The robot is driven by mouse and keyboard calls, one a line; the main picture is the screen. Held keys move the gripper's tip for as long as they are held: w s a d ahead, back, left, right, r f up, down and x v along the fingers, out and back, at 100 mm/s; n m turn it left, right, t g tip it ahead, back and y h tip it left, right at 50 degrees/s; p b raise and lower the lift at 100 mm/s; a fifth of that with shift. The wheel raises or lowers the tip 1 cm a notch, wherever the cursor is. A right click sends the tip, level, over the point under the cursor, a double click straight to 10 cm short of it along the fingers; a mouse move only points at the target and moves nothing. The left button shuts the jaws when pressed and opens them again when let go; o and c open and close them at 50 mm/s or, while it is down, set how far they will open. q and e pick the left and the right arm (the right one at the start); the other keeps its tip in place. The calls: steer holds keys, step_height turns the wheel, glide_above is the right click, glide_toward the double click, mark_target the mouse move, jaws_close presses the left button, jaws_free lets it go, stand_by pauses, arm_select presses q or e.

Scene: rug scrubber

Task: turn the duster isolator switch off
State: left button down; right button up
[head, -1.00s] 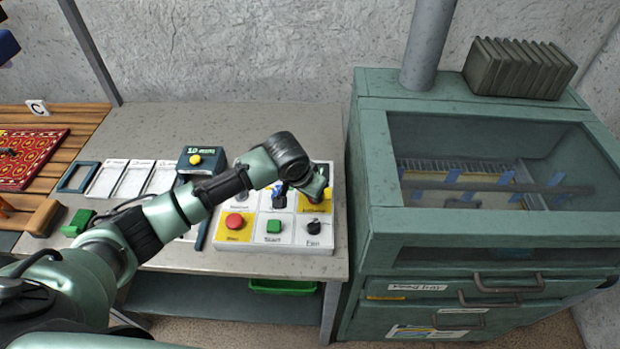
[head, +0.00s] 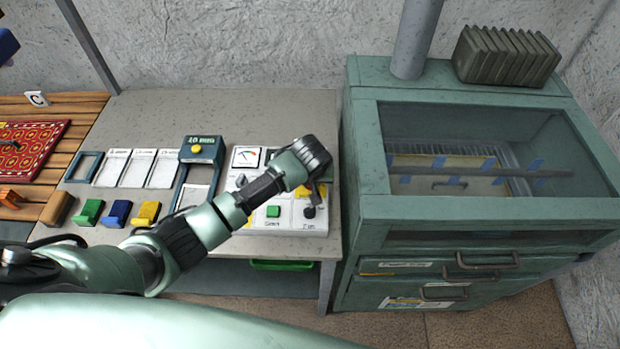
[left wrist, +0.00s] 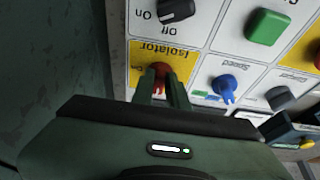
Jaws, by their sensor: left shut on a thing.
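The control panel (head: 262,229) is on the workbench. In the left wrist view the isolator switch (left wrist: 158,71) is a red knob on a yellow field labelled "Isolator", with an "On" mark beside it. My left gripper (left wrist: 160,88) is shut on this knob, its fingers at the knob's sides. The fingers cover part of the knob, so its exact angle is hard to read. My right gripper is not in view.
Close to the isolator are a black fan knob (left wrist: 178,10), a green start button (left wrist: 267,27) and a blue speed knob (left wrist: 223,85). A green cabinet (head: 365,230) stands just right of the bench. Coloured blocks (head: 117,212) lie at the bench's front left.

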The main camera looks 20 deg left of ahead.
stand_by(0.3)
arm_select(q)
steer(key=c, duration=1.4)
jaws_free()
steer(key=a+b+v, duration=0.1)
steer(key=v, duration=0.6)
steer(key=shift+d+r+b, duration=0.35)
steer(key=shift+d+r, duration=0.1)
steer(key=shift+d, duration=0.1)
steer(key=shift+s, duration=0.1)
